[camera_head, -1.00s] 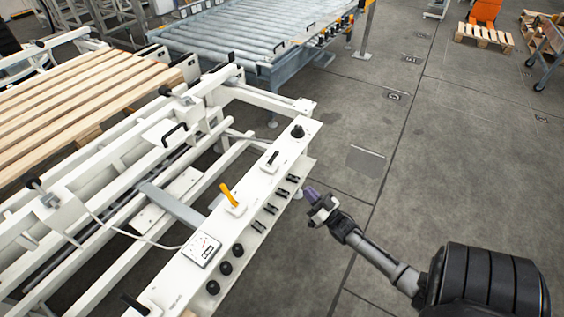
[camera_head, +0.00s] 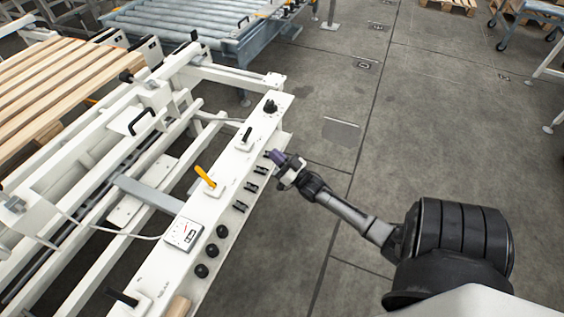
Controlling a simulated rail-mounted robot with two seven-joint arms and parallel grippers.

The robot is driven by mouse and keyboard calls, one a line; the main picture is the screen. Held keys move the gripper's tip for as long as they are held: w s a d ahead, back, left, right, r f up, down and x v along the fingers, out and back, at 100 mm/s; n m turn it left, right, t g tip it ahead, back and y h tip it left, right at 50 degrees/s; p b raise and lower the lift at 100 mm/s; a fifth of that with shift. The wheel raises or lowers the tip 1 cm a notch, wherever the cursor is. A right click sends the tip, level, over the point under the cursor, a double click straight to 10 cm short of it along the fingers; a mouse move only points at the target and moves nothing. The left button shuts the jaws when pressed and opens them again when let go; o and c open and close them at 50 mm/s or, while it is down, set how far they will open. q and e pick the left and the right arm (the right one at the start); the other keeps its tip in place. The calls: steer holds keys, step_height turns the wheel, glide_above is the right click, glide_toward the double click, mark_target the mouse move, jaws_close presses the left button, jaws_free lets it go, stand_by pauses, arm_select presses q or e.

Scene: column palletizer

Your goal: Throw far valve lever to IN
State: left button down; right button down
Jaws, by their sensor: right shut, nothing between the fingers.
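A long white control panel (camera_head: 172,267) runs along the near side of the white frame. A black lever (camera_head: 246,133) stands on a small white base toward its far end, with a black knob (camera_head: 270,105) beyond it. An orange lever (camera_head: 205,177) sits mid-panel, and another black lever (camera_head: 122,297) is at the near end. I cannot read any IN marking. My right gripper (camera_head: 277,158) is shut and empty, beside the panel's right edge, close to the far black lever but apart from it. My left gripper is out of view.
A gauge (camera_head: 183,233) and several black knobs (camera_head: 222,231) sit on the panel's nearer half. Black clips (camera_head: 250,187) line its right edge. A wooden pallet (camera_head: 60,90) lies at left, a roller conveyor (camera_head: 190,25) behind.

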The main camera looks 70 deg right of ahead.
mark_target(247, 135)
steer(key=shift+b+x, duration=1.1)
steer(key=shift+x, duration=3.3)
